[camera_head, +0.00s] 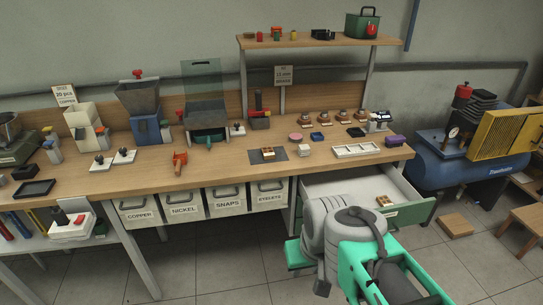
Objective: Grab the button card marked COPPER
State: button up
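A small tan card-like piece with darker marks (384,200) lies in the open drawer (405,185) at the right of the bench. A bin labelled COPPER (139,212) hangs under the bench at the left. My grey and green arm fills the lower middle and right, in front of the drawer; no gripper fingertips show.
Bins labelled NICKEL (183,208), SNAPS (228,202) and EYELETS (269,196) hang beside the COPPER bin. Several presses stand along the bench (215,170). A blue compressor (455,168) stands at the right, with a wooden block (455,225) on the floor.

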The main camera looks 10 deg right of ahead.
aim_at(268, 154)
jog(key=u, duration=0.05)
jog(key=k, duration=0.55)
jog(key=u, duration=0.6)
jog(key=i, duration=1.7)
jog(key=z, duration=0.05)
